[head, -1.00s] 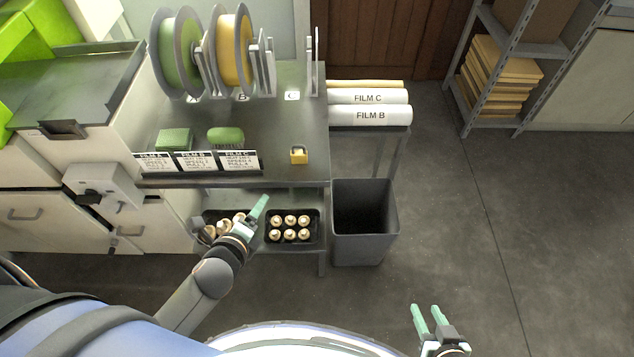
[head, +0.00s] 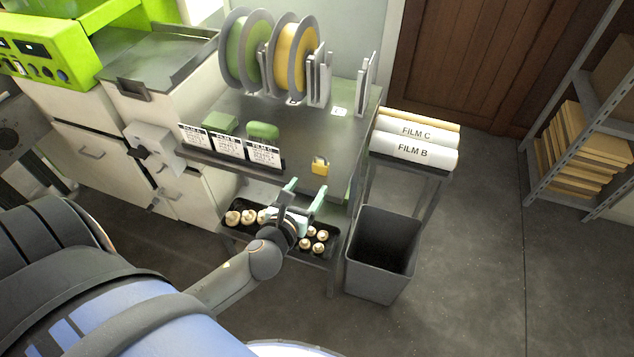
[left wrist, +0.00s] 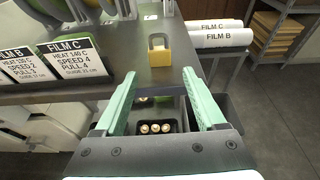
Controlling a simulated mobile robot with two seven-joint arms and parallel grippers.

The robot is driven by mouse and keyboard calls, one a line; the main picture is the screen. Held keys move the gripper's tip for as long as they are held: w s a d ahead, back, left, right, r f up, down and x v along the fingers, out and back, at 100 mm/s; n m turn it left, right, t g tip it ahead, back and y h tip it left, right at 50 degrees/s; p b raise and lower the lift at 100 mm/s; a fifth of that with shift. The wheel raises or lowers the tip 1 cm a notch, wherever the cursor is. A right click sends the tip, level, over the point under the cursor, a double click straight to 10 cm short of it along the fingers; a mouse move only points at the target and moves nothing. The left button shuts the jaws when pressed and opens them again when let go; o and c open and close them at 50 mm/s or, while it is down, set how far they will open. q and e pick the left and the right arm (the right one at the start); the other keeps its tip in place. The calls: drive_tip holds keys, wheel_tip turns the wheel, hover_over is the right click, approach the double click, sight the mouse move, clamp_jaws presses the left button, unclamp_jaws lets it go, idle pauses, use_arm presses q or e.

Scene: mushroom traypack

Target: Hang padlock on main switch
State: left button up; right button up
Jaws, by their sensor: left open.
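A yellow padlock (head: 320,166) with a grey shackle stands on the dark bench top near its front edge. It also shows in the left wrist view (left wrist: 159,54), ahead of and between my fingertips. My left gripper (head: 306,196) is open and empty, its pale green fingers spread just in front of the bench edge and short of the padlock. In the left wrist view the gripper (left wrist: 163,92) shows both fingers wide apart. A grey switch box (head: 152,146), likely the main switch, is on the cabinet front left of the bench. My right gripper is out of view.
Label cards (head: 230,147) and green sponges (head: 262,131) are left of the padlock. Film spools (head: 291,55) stand behind. Mushroom trays (head: 326,250) lie on the shelf below. A grey bin (head: 381,252) and film rolls (head: 417,150) are at right.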

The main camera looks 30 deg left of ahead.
sight(319, 169)
use_arm(q)
drive_tip(key=b+x, duration=0.2)
drive_tip(key=x, duration=0.4)
drive_tip(key=shift+x, duration=1)
drive_tip(key=shift+c, duration=0.2)
